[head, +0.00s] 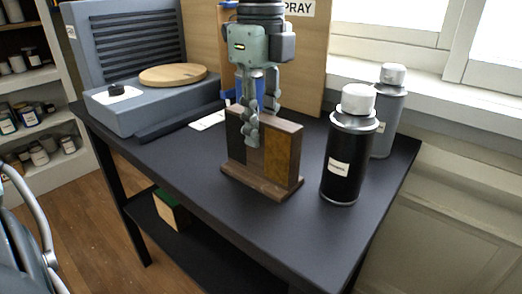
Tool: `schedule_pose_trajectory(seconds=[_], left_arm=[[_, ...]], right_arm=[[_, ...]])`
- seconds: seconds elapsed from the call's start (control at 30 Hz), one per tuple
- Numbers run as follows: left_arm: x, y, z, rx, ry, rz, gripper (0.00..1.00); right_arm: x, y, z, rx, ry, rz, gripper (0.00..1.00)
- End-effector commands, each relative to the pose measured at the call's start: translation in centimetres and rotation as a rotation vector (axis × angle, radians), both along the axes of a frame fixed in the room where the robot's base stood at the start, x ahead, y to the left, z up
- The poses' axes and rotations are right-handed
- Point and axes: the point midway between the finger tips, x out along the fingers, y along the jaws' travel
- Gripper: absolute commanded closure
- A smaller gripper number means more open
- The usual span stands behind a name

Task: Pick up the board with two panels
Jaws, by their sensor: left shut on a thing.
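The board with two panels (282,154) stands upright on a flat wooden base on the dark table, in the middle of the head view. Its left panel is almost black and its right panel is amber brown, both framed in dark wood. My left gripper (251,128) points down from above and is shut on the upper edge of the board, near its middle. One finger shows in front of the board; the other is partly hidden. The base appears to rest on the table. My right gripper is not in view.
Two spray cans, one black (345,160) and one grey (388,115), stand close to the right. A blue-grey spray booth (140,105) with a round wooden disc (172,75) is behind left. The dark tabletop (225,215) in front is clear.

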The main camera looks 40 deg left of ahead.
Motion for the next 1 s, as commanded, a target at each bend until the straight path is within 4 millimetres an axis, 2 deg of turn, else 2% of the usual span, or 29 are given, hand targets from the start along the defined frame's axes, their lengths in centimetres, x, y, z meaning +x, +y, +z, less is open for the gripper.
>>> schedule_pose_trajectory(seconds=[0.03, 0.1, 0.63, 0.77, 1.0], left_arm=[[0.0, 0.0, 0.0, 0.0, -0.001, 0.0, 0.93], [0.0, 0.0, 0.0, 0.0, -0.001, 0.0, 1.0], [0.1, 0.0, 0.4, 0.001, -0.004, 0.0, 1.0], [0.1, 0.0, 2.0, 0.002, -0.006, 0.001, 1.0], [0.1, 0.0, 6.9, 0.003, -0.005, 0.001, 1.0]], right_arm=[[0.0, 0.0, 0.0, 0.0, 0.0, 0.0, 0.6], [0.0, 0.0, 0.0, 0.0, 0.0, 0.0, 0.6], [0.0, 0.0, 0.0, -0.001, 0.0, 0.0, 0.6], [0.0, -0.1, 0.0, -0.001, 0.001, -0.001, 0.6], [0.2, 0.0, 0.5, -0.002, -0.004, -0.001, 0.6]])
